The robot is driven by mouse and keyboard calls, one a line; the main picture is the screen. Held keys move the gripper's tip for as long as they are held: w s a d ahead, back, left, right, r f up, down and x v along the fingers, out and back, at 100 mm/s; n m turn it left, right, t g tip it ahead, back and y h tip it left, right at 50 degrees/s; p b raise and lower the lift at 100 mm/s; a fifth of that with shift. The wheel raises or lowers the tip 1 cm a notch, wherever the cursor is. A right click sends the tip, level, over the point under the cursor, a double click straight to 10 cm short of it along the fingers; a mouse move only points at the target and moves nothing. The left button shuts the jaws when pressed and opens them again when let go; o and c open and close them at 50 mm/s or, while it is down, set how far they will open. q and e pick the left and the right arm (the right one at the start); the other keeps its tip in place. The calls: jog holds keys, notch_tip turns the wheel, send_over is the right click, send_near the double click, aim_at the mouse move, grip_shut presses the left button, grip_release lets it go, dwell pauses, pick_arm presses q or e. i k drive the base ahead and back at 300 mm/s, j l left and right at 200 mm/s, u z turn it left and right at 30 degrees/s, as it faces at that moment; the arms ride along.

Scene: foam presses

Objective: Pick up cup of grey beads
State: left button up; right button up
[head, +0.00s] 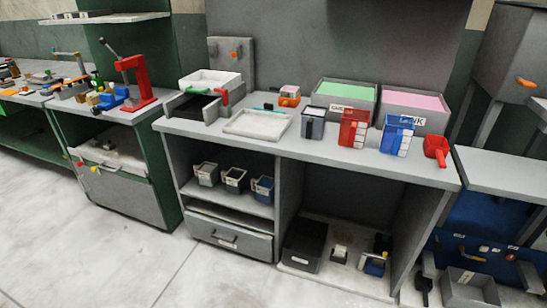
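A dark grey cup (313,123) with a pale front label stands upright on the grey workbench (276,143). Its contents are too small to tell clearly. To its right stand a red cup (354,128) and a blue cup (398,135), both with pale marked strips. On the shelf under the bench top, three more cups stand in a row: a greyish one (207,174), a dark one (235,180) and a blue-toned one (262,189). Neither of my grippers shows in the head view.
Behind the cups sit grey bins of green (346,89) and pink (417,100) material. A pale tray (258,123) lies left of the grey cup, and a red scoop (437,150) right of the blue cup. A red press (138,82) stands farther left. The floor in front is clear.

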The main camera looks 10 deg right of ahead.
aim_at(235, 180)
jog(key=i+j+z, duration=0.3)
jog(key=i+j, duration=0.2)
jog(key=i, duration=0.15)
jog(key=i+j+z, duration=0.3)
jog(key=i+j, duration=0.3)
jog(key=i+j+z, duration=0.3)
jog(key=i+j, duration=0.2)
jog(key=j, duration=0.3)
